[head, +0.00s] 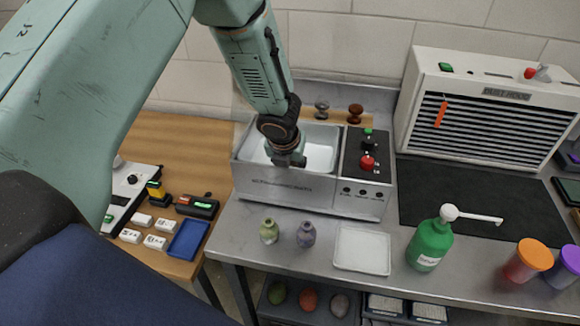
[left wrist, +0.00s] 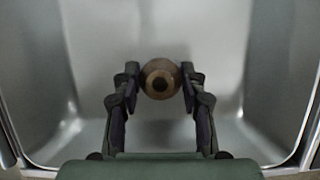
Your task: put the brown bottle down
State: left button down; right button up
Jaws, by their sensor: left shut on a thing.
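My left gripper (head: 287,158) reaches down into the open metal basin of the bath (head: 285,190) in the head view. In the left wrist view the left gripper (left wrist: 160,80) is shut on the brown bottle (left wrist: 160,65), seen end-on with a round rim and dark centre. The basin's grey walls (left wrist: 215,45) surround it. The bottle is hidden in the head view behind the gripper and the basin's front wall. I cannot tell whether its base touches the basin floor. My right gripper is in neither view.
The bath's control panel (head: 368,160) with a red knob is right of the basin. A small green bottle (head: 269,231), a purple bottle (head: 306,235), a white tray (head: 362,250) and a green dispenser bottle (head: 430,244) stand in front. A dust hood (head: 490,105) stands at right.

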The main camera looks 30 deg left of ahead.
pick_arm(q)
jog(key=shift+s+a+f, duration=0.15)
jog(key=shift+s+f, duration=0.05)
jog(key=c, duration=1.1)
grip_release()
jog(key=shift+a, duration=0.1)
jog(key=shift+c, duration=0.2)
jog(key=shift+o, duration=1.7)
jog(key=shift+w, duration=0.15)
jog(key=shift+d, duration=0.2)
jog(key=shift+r, duration=0.1)
